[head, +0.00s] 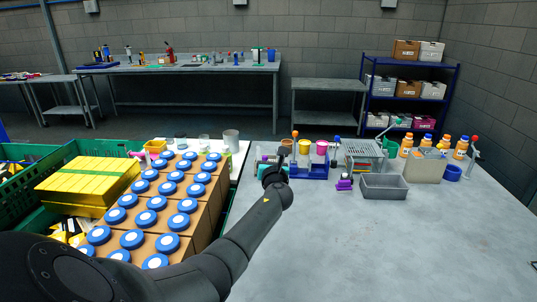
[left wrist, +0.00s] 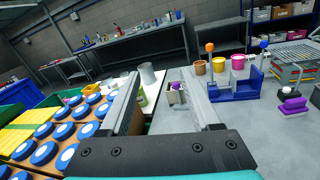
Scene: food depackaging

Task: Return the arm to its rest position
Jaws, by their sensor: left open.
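My left arm comes in from the lower left of the head view and reaches over the table (head: 330,250). A small purple-topped item (left wrist: 177,88) shows in the gap, beyond the fingers. My right gripper is in neither view.
A green crate (head: 100,155) holds yellow packs (head: 88,182). The table's front right is clear. Shelves and benches stand behind.

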